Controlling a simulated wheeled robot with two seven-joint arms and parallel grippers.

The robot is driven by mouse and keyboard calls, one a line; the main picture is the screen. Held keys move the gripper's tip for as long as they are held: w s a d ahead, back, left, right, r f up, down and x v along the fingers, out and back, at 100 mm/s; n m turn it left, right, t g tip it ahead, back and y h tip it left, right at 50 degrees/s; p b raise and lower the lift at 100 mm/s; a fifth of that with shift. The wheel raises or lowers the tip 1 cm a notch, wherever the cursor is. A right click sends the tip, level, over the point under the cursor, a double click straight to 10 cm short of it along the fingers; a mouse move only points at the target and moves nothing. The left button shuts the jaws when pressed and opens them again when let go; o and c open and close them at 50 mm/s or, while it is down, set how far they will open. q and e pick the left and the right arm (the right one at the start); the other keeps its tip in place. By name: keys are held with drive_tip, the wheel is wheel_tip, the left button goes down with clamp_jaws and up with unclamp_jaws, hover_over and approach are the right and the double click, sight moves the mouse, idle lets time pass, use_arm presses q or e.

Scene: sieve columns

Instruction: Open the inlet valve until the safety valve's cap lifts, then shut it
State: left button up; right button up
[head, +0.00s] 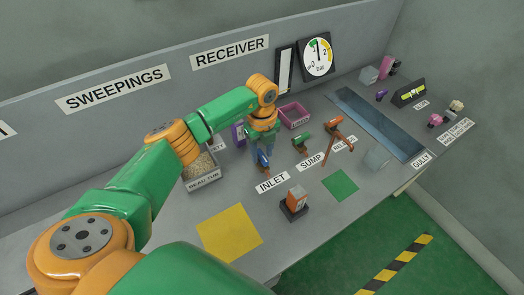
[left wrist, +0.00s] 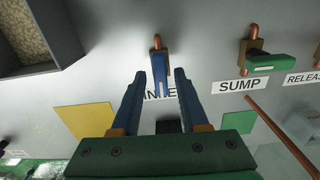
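The inlet valve (head: 263,162) stands behind the INLET label, with a blue handle. In the left wrist view its blue handle (left wrist: 160,76) points from the copper-coloured body toward the label. My left gripper (head: 262,146) points down over this valve. In the left wrist view its two blue fingers (left wrist: 160,77) are apart, one on each side of the handle, with gaps visible; I see no contact. The pressure gauge (head: 317,57) on the back wall has its needle near 1 bar. I cannot make out the safety valve's cap. My right gripper is not in view.
The green-handled sump valve (head: 301,143) and orange release valve (head: 334,124) stand to the right. A bead tub (head: 203,180) is left of the inlet.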

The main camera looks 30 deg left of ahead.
use_arm(q)
clamp_jaws()
drive_tip(key=shift+m, duration=0.4)
drive_tip(key=m, duration=0.3)
drive_tip(key=shift+m, duration=0.4)
drive_tip(key=m, duration=0.4)
drive_tip(key=shift+b, duration=0.4)
drive_tip(key=m, duration=0.5)
drive_tip(key=shift+b, duration=0.35)
drive_tip(key=shift+w+m+b, duration=0.1)
drive_tip(key=shift+m+b, duration=0.2)
drive_tip(key=shift+m, duration=1.6)
drive_tip(key=shift+r, duration=0.1)
drive_tip(key=shift+o, duration=1.3)
unclamp_jaws()
